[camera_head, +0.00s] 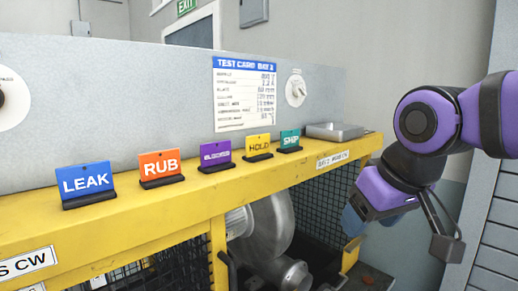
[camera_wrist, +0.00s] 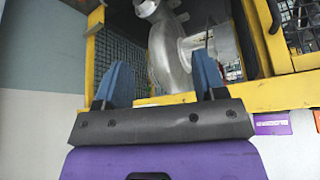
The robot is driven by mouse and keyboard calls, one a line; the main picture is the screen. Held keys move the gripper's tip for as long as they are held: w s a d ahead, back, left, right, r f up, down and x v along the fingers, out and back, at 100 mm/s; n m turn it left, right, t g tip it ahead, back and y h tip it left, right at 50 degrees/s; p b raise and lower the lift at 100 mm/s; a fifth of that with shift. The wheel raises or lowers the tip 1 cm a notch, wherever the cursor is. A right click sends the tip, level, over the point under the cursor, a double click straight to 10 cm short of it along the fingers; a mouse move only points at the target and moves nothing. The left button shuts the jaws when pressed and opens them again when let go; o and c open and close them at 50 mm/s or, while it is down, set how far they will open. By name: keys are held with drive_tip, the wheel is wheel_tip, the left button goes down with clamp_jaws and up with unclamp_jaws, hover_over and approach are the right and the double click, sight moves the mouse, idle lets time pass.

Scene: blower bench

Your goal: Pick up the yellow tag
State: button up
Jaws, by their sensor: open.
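The yellow tag (camera_head: 258,143) reads HOLD and stands upright in a small black holder on the yellow ledge (camera_head: 205,187). It is between the purple tag (camera_head: 215,154) and the teal tag (camera_head: 290,138). My gripper (camera_head: 354,222) is to the right of the tag and lower, beside the ledge's right end, apart from it. In the wrist view my gripper (camera_wrist: 161,82) shows two blue fingers spread apart with nothing held between them. The yellow tag is not clearly visible there; the purple tag (camera_wrist: 272,124) shows at the right.
An orange RUB tag (camera_head: 161,167) and a blue LEAK tag (camera_head: 85,181) stand farther left on the ledge. A grey metal tray (camera_head: 335,131) sits at its right end. A test card (camera_head: 244,93) is on the panel behind. A metal blower (camera_head: 268,232) is below, among mesh guards.

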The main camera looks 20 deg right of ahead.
drive_tip(key=o, duration=0.7)
drive_tip(key=shift+w+a+r, duration=0.1)
drive_tip(key=shift+w+r, duration=0.15)
drive_tip(key=shift+r, duration=0.1)
drive_tip(key=shift+c, duration=0.2)
drive_tip(key=w+a+r+g, duration=0.1)
drive_tip(key=w+r, duration=0.2)
drive_tip(key=w, duration=0.1)
drive_tip(key=w+a+r+n, duration=0.1)
drive_tip(key=w+r, duration=0.2)
drive_tip(key=r, duration=0.1)
drive_tip(key=w+a+r+n+g, duration=0.1)
drive_tip(key=w+a+r, duration=0.1)
drive_tip(key=w+r, duration=0.2)
drive_tip(key=shift+w+r+g, duration=0.2)
drive_tip(key=shift+w+g, duration=0.1)
drive_tip(key=shift+w, duration=0.05)
drive_tip(key=n+g, duration=0.2)
drive_tip(key=g, duration=0.1)
approach(258, 155)
drive_tip(key=shift+w+d+f, duration=0.1)
drive_tip(key=shift+f, duration=4)
